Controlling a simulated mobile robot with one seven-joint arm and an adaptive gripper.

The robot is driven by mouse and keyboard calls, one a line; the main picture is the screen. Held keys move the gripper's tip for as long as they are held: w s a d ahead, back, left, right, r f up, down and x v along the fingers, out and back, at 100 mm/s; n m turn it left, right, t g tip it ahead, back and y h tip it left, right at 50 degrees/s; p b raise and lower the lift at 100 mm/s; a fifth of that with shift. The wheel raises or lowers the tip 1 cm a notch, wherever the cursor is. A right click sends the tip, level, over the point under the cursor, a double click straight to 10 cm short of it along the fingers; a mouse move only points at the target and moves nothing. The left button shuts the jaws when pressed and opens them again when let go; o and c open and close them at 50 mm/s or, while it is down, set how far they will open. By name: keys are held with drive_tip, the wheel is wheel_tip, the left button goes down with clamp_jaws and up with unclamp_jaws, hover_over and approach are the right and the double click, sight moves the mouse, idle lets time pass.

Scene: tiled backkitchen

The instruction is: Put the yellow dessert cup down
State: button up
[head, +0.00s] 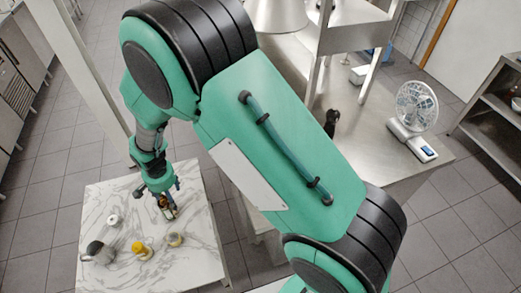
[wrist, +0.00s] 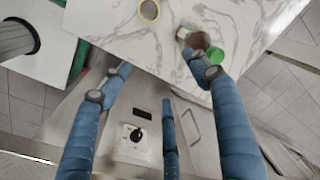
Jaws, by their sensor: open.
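The yellow dessert cup (head: 141,250) appears to be the small yellow thing standing on the marble-topped table, near its front. My gripper (head: 166,196) is over the right part of that table, up and to the right of the cup and apart from it. In the wrist view, my gripper (wrist: 160,66) has its blue fingers spread, with nothing held between them. A round pale-yellow rim (wrist: 149,10) shows at the top of the wrist view; I cannot tell if it is the same cup.
A dark bottle (head: 165,203) stands right by my fingers; a green-topped item (wrist: 215,54) is near the right fingertip. A metal pitcher (head: 97,252), a white jar (head: 113,219) and a small jar (head: 174,239) share the table. A steel counter (head: 385,165) holds a fan (head: 416,108).

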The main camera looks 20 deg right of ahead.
drive_tip(key=s+d+r+n+t, duration=0.1)
drive_tip(key=s+d+r, duration=0.1)
drive_tip(key=d+r, duration=1)
drive_tip(key=s+d+r+t, duration=0.15)
drive_tip(key=d+r, duration=0.65)
drive_tip(key=r, duration=0.8)
drive_tip(key=s+d+r+n+t, duration=0.1)
drive_tip(key=s+d+r, duration=0.5)
drive_tip(key=s+d, duration=0.2)
drive_tip(key=s+d+r+n+t, duration=0.1)
drive_tip(key=s+d+r, duration=0.4)
drive_tip(key=s, duration=0.8)
drive_tip(key=shift+s+d+r+h, duration=0.3)
drive_tip(key=shift+d+r, duration=0.1)
drive_tip(key=shift+d, duration=1.35)
